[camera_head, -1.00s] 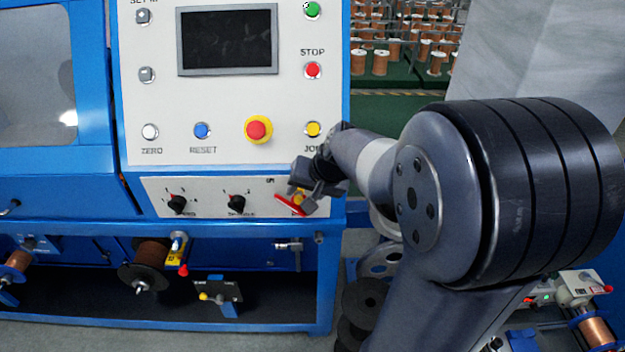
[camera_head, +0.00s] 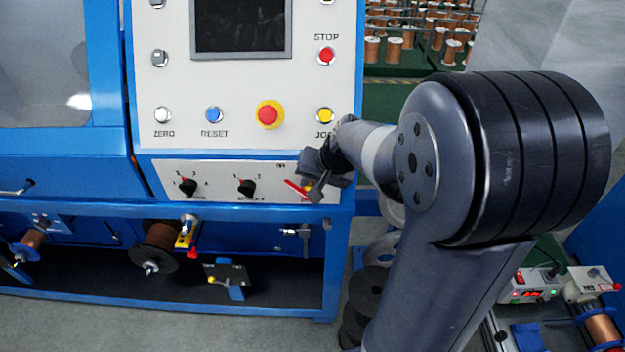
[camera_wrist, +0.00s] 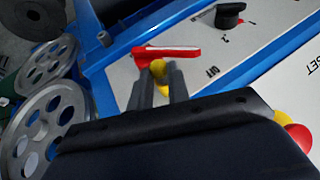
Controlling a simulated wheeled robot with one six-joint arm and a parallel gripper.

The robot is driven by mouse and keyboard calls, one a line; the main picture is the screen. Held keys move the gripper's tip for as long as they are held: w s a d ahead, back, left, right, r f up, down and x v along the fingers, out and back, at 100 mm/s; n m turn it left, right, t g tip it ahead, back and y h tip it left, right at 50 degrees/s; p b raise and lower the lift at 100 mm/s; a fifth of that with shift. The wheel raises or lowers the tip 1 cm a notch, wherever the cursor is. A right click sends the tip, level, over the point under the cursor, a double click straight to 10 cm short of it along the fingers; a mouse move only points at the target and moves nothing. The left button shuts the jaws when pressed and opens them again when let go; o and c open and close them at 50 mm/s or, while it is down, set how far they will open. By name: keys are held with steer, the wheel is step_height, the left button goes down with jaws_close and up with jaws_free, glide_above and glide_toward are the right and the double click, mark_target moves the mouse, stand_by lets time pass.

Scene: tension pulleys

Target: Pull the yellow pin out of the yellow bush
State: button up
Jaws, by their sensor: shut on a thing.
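My gripper (camera_wrist: 158,78) is shut on a yellow rounded piece (camera_wrist: 157,68), which I take for the yellow pin's head. The rest of the pin is hidden. In the head view my gripper (camera_head: 313,186) is in front of the control panel's lower right, by a red lever (camera_head: 297,189). The lever also shows just beyond the fingertips in the wrist view (camera_wrist: 165,52). A small yellow round piece (camera_head: 211,280) sits on a dark plate under the machine, well left of and below my gripper. I cannot tell whether this is the yellow bush.
The panel (camera_head: 225,170) carries black knobs (camera_head: 247,187) and a red stop button (camera_head: 267,115). Below stand a brown spool (camera_head: 160,237) and a yellow bracket (camera_head: 186,232) with a red ball (camera_head: 192,253). Pulley wheels (camera_wrist: 46,124) lie to the left in the wrist view.

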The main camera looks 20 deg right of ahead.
jaws_close()
steer(key=shift+s+a, duration=0.15)
steer(key=shift+s, duration=0.2)
steer(key=shift+s+a+b, duration=0.15)
steer(key=shift+s+a, duration=0.1)
steer(key=shift+s, duration=0.5)
steer(key=shift+s+a+b, duration=0.15)
steer(key=shift+s+a, duration=0.05)
steer(key=shift+s, duration=0.5)
steer(key=shift+s+a, duration=0.1)
steer(key=shift+s, duration=0.2)
stand_by(0.3)
steer(key=s, duration=0.2)
steer(key=s+a, duration=0.1)
steer(key=shift+s+a, duration=0.1)
steer(key=shift+s, duration=0.3)
